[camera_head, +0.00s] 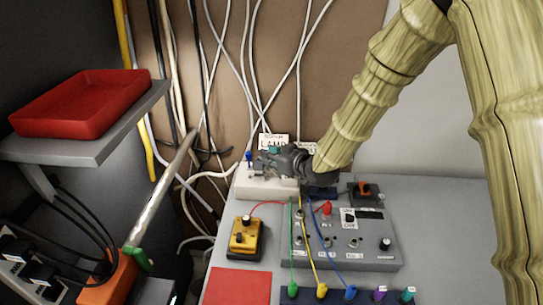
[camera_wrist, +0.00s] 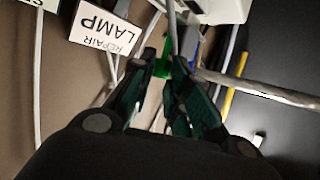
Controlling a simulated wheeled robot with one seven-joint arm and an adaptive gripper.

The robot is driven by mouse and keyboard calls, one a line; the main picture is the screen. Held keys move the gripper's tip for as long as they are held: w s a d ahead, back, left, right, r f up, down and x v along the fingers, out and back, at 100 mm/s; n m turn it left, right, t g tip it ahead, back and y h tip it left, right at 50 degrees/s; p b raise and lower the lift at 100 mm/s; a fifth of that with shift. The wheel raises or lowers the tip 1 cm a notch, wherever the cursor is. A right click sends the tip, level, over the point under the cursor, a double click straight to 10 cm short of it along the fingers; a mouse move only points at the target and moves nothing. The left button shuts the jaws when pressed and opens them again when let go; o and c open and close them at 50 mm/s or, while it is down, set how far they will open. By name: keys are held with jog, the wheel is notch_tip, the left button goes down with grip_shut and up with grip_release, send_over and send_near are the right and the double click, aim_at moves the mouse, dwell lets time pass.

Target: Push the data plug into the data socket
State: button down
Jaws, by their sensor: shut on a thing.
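My gripper (camera_head: 262,168) is over the white box (camera_head: 262,188) at the back of the grey bench in the head view. In the wrist view my gripper (camera_wrist: 162,80) has its dark green fingers close together on a small bright green piece (camera_wrist: 162,68), which looks like a plug. Its lower part is hidden between the fingers, and I cannot read whether it is the data plug. A blue-grey piece (camera_wrist: 191,46) is just beyond it, by the white box (camera_wrist: 222,8). A small blue plug (camera_head: 249,156) stands at the box's left. I cannot make out the data socket.
A grey control panel (camera_head: 345,243) with knobs and cables is in front of my gripper. A yellow device (camera_head: 244,239) and a red mat (camera_head: 238,286) are to its left. A LAMP label (camera_wrist: 106,31) and hanging cables are close behind. A red tray (camera_head: 80,103) sits on the left shelf.

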jog(key=shift+f+b, duration=0.65)
jog(key=shift+f, duration=0.55)
jog(key=c, duration=1.3)
grip_release()
jog(key=shift+d, duration=0.15)
jog(key=v, duration=1.1)
jog(key=shift+s+d+r, duration=0.15)
jog(key=shift+s+r, duration=0.15)
jog(key=shift+r, duration=0.1)
